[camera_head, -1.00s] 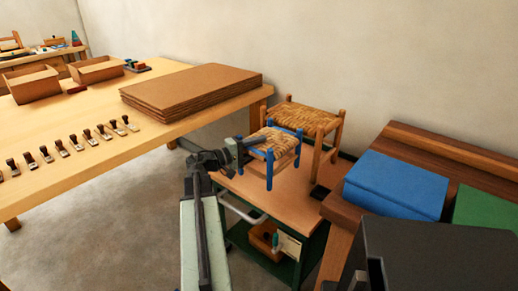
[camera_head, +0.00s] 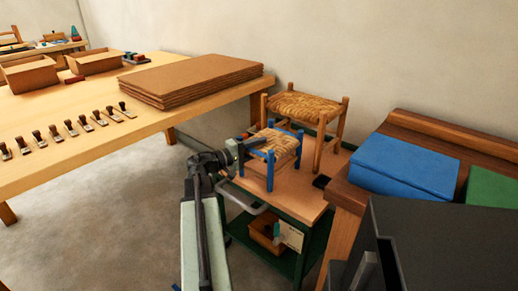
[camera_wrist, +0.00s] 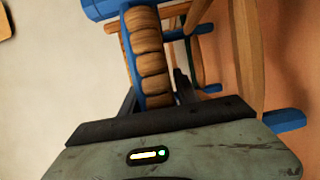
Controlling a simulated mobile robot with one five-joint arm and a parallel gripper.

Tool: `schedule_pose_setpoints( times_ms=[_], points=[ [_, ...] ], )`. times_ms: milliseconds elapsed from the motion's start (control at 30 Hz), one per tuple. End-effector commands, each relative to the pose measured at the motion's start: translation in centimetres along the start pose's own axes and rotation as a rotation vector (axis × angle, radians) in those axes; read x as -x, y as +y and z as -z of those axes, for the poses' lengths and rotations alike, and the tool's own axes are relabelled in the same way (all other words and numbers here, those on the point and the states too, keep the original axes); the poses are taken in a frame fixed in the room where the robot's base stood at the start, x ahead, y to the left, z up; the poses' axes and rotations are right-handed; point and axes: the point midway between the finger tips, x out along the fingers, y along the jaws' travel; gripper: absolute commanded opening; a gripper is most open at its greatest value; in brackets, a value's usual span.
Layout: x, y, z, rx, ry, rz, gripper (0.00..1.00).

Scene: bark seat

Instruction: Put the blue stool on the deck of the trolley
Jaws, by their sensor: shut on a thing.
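The blue stool (camera_head: 270,158) has blue posts and a woven straw seat. My gripper (camera_head: 243,150) is shut on a woven edge of its seat, on the stool's left side in the head view. The stool is roughly upright over the deck of the trolley (camera_head: 300,197). I cannot tell whether its feet touch the deck. In the wrist view the woven edge (camera_wrist: 148,58) runs between my fingers. The trolley is green with a light brown deck and a grey handle. A larger plain wood stool (camera_head: 305,106) stands on the deck behind the blue one.
A dark box (camera_head: 322,181) lies at the deck's right side. A wooden bench with a blue box (camera_head: 405,166) stands close to the right. A long table with a stack of brown boards (camera_head: 195,78) is at left. A wall rises behind the trolley.

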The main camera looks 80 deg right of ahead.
Motion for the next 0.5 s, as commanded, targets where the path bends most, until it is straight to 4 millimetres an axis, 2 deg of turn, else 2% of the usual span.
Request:
schedule_pose_setpoints(
  times_ms=[500],
  points=[
    [-0.07, -1.05, -0.04, 0.001, -0.001, -0.002, 0.0]
  ],
)
